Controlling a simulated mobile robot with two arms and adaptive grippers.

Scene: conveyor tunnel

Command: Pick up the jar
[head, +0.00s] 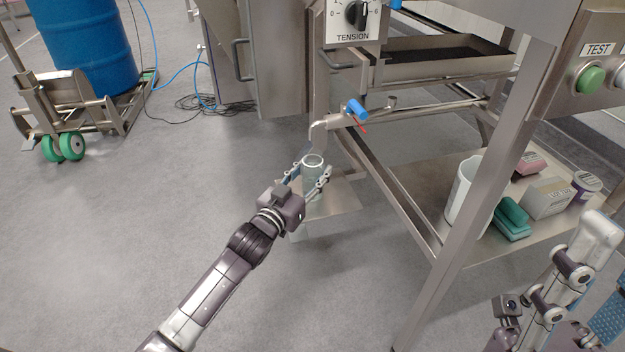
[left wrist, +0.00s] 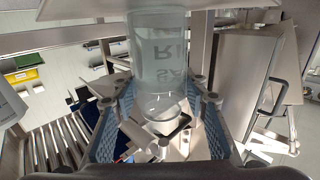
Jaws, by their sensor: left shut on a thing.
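The jar (head: 312,178) is a clear, pale greenish glass cylinder with a light rim, upright beside the tap (head: 340,118) with the blue handle. My left gripper (head: 310,182) is shut on it, one finger on each side. In the left wrist view the jar (left wrist: 158,50) fills the space between the blue-padded fingers and carries printed letters, seen inverted. A small metal shelf (head: 345,200) is below the jar; I cannot tell whether they touch. My right gripper (head: 575,305) is partly in view at the lower right, cut off by the frame edge.
The steel frame with its slanted leg (head: 470,190) stands right of the jar. Its lower shelf holds a white container (head: 463,198), teal and pink blocks and a box (head: 546,198). A blue drum (head: 88,45) stands on a wheeled cart at upper left. Floor left is clear.

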